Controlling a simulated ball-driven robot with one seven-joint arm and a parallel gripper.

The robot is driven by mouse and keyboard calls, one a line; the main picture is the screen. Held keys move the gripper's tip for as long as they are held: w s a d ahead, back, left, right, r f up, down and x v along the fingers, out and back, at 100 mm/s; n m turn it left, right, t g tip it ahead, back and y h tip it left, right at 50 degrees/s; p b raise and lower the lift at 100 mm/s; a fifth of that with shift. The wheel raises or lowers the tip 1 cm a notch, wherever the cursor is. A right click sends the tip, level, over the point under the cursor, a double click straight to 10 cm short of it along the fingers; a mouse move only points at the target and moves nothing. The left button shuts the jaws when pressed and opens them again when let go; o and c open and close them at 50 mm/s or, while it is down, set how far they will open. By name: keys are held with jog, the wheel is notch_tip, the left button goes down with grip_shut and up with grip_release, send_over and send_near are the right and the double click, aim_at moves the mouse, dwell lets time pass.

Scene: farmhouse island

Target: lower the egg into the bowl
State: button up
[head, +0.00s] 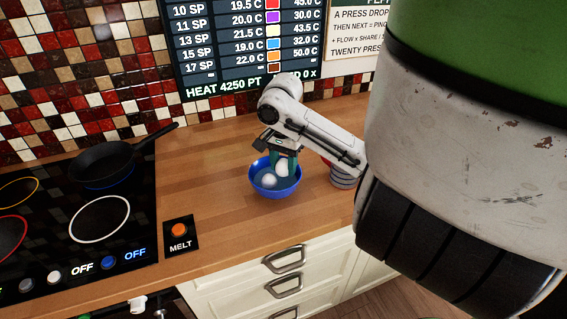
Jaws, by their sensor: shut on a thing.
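A blue bowl (277,194) stands on the wooden counter. A white egg (281,168) is between the teal fingers of my gripper (284,166), at the bowl's back right. My gripper is shut on this egg, with its fingers pointing down within the bowl's rim. Another white egg (269,181) lies in the bowl, in front and to the left of the held one. I cannot tell whether the held egg touches the bowl or the other egg.
A striped grey and red container (343,180) stands right of the bowl, partly behind my arm. A black pan (101,164) sits on the stove (60,235) at left, near a MELT button (180,231).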

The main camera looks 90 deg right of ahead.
aim_at(284, 159)
jog(key=shift+f+b, duration=0.3)
jog(key=shift+f, duration=0.25)
dwell(0.4)
jog(key=o, duration=1.1)
jog(key=shift+o, duration=0.2)
notch_tip(284, 159, up, 11)
jog(key=shift+f+p, duration=0.1)
jog(key=shift+p, duration=0.95)
